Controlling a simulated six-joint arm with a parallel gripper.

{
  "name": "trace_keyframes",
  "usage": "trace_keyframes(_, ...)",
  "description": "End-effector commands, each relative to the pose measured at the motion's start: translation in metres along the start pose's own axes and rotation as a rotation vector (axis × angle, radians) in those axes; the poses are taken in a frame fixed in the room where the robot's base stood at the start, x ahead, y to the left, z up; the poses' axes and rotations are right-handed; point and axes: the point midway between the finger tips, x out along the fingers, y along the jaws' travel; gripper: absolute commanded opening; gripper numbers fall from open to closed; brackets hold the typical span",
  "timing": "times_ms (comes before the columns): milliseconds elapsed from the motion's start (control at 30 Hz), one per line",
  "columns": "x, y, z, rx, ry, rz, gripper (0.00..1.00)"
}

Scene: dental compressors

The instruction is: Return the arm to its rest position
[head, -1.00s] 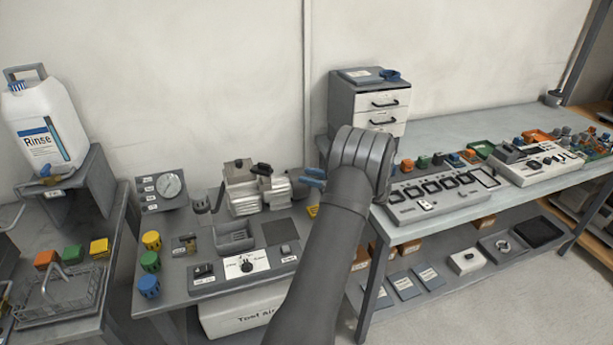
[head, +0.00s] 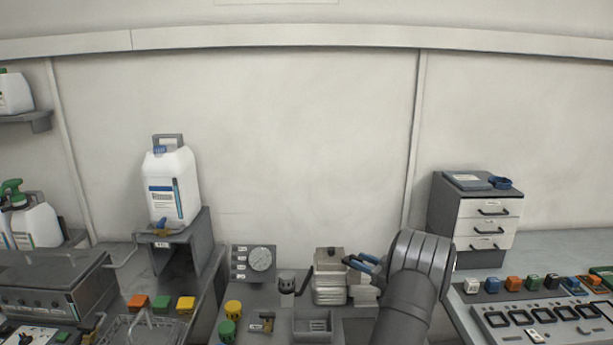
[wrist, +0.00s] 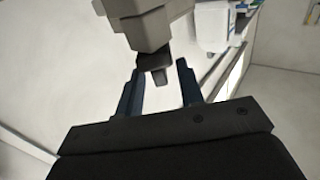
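My gripper (head: 362,262) has blue fingers and shows in the head view just right of a small compressor unit (head: 329,292) with a black knob on top. My dark grey arm reaches up from the bottom and hides part of the bench. In the wrist view the two blue fingers of my gripper (wrist: 160,90) stand apart with nothing held. A grey stepped shape with a dark end (wrist: 155,65) shows beyond and between them; I cannot tell what it is or how far off.
A drawer cabinet (head: 486,228) stands right of my arm, near a panel of black-framed switches (head: 545,318). A round gauge (head: 260,259) and coloured knobs are on the bench to the left. A white jug (head: 172,188) stands on a grey stand. The wall above is clear.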

Motion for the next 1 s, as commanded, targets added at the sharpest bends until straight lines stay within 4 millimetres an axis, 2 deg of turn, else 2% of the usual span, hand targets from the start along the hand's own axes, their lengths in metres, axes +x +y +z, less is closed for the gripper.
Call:
trace_keyframes(100,0.019,-0.001,0.001,0.001,0.0,-0.001,0.35)
trace_keyframes(200,0.03,0.0,0.0,0.0,0.0,-0.001,0.35)
trace_keyframes(433,0.039,0.0,0.0,0.0,0.0,0.002,0.35)
trace_keyframes(767,0.037,0.0,0.0,0.0,0.0,0.002,0.35)
trace_keyframes(867,0.03,0.001,0.0,0.0,0.0,0.002,0.35)
trace_keyframes(1000,0.009,0.001,0.0,0.001,0.0,0.004,0.35)
